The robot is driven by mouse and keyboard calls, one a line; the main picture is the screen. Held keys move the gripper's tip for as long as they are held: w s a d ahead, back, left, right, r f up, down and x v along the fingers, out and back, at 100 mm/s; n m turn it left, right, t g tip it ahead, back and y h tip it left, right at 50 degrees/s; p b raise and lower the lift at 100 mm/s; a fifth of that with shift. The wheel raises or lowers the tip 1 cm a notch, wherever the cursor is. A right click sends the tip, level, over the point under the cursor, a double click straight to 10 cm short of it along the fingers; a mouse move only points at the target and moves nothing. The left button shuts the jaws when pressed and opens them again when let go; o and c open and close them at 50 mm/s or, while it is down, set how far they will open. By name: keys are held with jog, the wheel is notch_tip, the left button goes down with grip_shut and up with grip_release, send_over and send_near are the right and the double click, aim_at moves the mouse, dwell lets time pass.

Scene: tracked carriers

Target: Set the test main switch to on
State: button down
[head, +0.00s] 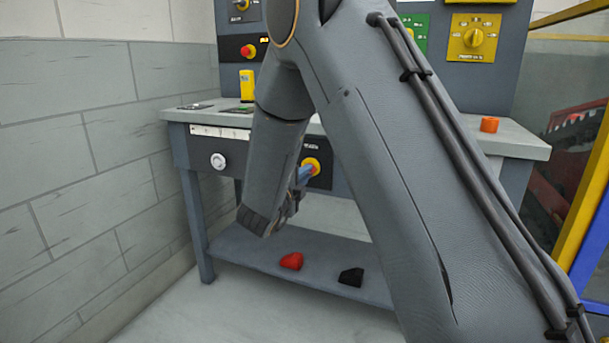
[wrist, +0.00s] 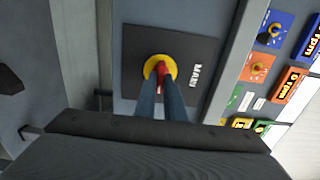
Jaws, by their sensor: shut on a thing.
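The main switch is a red handle on a yellow round plate, on a dark panel marked MAIN in the wrist view (wrist: 161,70). In the head view its yellow plate (head: 313,164) shows on the front of the bench, under the top. My gripper (wrist: 161,84) has its two blue-grey fingers on either side of the red handle and is shut on it. In the head view the fingers (head: 304,174) reach the switch from the left, and my arm hides part of the panel. The switch's on and off marks cannot be read.
A white round knob (head: 218,161) sits on the bench front at left. A red block (head: 291,261) and a black block (head: 351,277) lie on the lower shelf (head: 250,255). An orange button (head: 489,124) and a yellow block (head: 247,86) stand on the bench top. A wall borders the left.

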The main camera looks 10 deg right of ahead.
jog(key=shift+a, duration=0.1)
jog(key=c, duration=1.8)
grip_release()
jog(key=shift+c, duration=0.2)
jog(key=p+v, duration=0.1)
jog(key=v, duration=0.6)
jog(key=shift+s+a+p, duration=0.2)
jog(key=shift+s+p, duration=0.05)
jog(key=shift+p, duration=0.1)
